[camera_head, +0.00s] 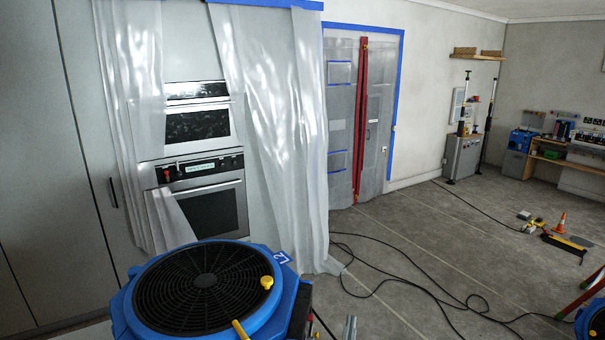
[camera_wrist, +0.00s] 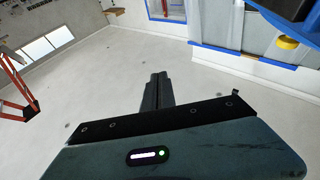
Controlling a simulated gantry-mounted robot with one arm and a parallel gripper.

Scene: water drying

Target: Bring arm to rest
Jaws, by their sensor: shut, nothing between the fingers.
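My gripper (camera_wrist: 157,90) shows in the wrist view, with its two dark fingers side by side and no gap between them. Nothing is held in it, and the fingers point into open space before a broad pale surface. A blue machine with a yellow knob (camera_wrist: 287,42) is at the upper right of that view, apart from the fingers. In the head view, a blue air mover with a black round grille (camera_head: 200,285) stands at the bottom. A small grey piece (camera_head: 349,328) shows at the bottom edge, too cropped to identify surely.
Plastic sheeting (camera_head: 275,130) hangs around a built-in oven (camera_head: 205,185). Black cables (camera_head: 400,285) run over the grey floor. An orange cone (camera_head: 560,223) stands at the right. A red ladder (camera_wrist: 17,85) is at the left of the wrist view. The middle floor is mostly clear.

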